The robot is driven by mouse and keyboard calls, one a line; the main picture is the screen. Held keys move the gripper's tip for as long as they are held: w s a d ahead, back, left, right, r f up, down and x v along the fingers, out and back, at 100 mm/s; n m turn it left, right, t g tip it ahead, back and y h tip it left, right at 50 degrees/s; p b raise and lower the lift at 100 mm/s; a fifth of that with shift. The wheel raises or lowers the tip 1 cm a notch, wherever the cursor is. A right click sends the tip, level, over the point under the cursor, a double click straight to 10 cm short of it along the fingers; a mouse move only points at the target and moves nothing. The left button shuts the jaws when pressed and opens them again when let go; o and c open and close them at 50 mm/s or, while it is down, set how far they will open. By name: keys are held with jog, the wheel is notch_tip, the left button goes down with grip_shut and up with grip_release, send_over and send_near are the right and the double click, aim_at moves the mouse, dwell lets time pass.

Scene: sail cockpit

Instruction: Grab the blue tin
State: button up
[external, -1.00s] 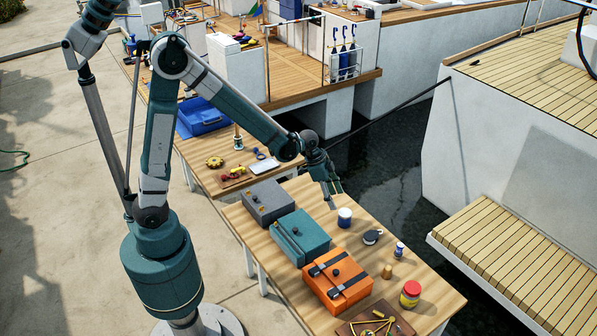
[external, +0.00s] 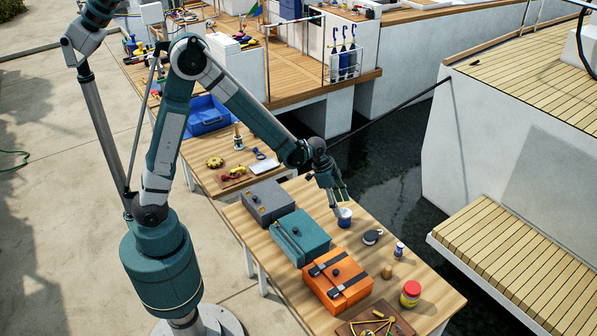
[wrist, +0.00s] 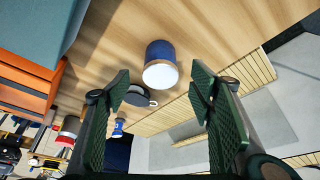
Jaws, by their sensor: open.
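The blue tin (external: 345,219) has a white top and stands upright on the wooden table, right of the teal box. In the wrist view the blue tin (wrist: 160,66) shows its white top and blue side, ahead of and between the two fingers. My gripper (external: 342,203) is just above and behind the tin in the external view, pointing down. In the wrist view my gripper (wrist: 165,115) has its green fingers spread wide with nothing between the pads. I cannot tell whether the fingertips reach past the tin's top.
Grey (external: 268,203), teal (external: 301,237) and orange (external: 337,280) boxes line the table's left side. A dark round item (external: 372,237), a small blue bottle (external: 399,249), a wooden piece (external: 387,271) and a red jar (external: 410,294) stand nearer the front right. Water lies beyond the table edge.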

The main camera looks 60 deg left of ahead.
aim_at(344, 212)
jog(key=shift+x, duration=0.75)
jog(key=shift+f, duration=0.1)
jog(key=shift+b+x, duration=0.55)
jog(key=shift+x, duration=2)
jog(key=shift+w+d, duration=0.15)
jog(key=c, duration=1.1)
jog(key=shift+o, duration=0.2)
jog(key=shift+r, duration=0.2)
jog(key=shift+r+p, duration=0.75)
jog(key=shift+r, duration=4.2)
